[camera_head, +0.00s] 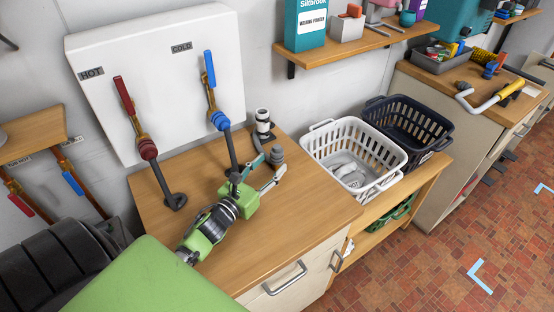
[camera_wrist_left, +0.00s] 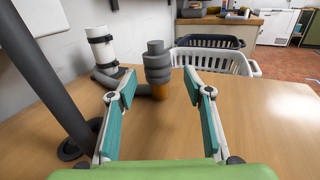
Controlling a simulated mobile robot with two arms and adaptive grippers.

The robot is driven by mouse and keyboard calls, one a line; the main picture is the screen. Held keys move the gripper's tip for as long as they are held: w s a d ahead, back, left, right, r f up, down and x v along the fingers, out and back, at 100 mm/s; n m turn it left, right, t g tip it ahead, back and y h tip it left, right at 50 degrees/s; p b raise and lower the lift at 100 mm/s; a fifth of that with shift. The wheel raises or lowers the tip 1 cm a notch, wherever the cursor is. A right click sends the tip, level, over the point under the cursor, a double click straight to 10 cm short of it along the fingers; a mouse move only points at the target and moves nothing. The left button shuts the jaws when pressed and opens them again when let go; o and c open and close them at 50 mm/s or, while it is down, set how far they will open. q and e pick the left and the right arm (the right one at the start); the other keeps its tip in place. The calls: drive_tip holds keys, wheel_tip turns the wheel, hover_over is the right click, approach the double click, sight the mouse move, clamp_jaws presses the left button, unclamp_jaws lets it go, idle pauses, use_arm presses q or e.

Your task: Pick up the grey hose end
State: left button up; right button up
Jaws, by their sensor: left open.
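The grey hose end (camera_head: 277,156) stands upright on the wooden counter top, a ribbed grey cuff on a hose curving from the white standpipe (camera_head: 263,125). In the left wrist view the hose end (camera_wrist_left: 157,62) is straight ahead, with an orange-brown part below the cuff. My left gripper (camera_head: 268,170) is open and empty, low over the counter. In the wrist view its teal-padded fingers (camera_wrist_left: 160,88) point at the hose end, one tip to each side, with the hose end apparently just beyond the tips. My right gripper is in neither view.
A grey hose (camera_wrist_left: 50,75) drops from the blue cold tap (camera_head: 219,120) close beside my left gripper. The red hot tap (camera_head: 148,149) hangs further left. A white basket (camera_head: 322,142) and a dark basket (camera_head: 425,122) stand to the right. The counter's front is clear.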

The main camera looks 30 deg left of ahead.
sight(273, 159)
use_arm(q)
drive_tip(key=w, duration=0.5)
drive_tip(key=shift+a+r+b, duration=0.15)
drive_tip(key=shift+b, duration=0.2)
drive_tip(key=shift+r, duration=0.1)
drive_tip(key=shift+c, duration=0.7)
drive_tip(key=c, duration=1)
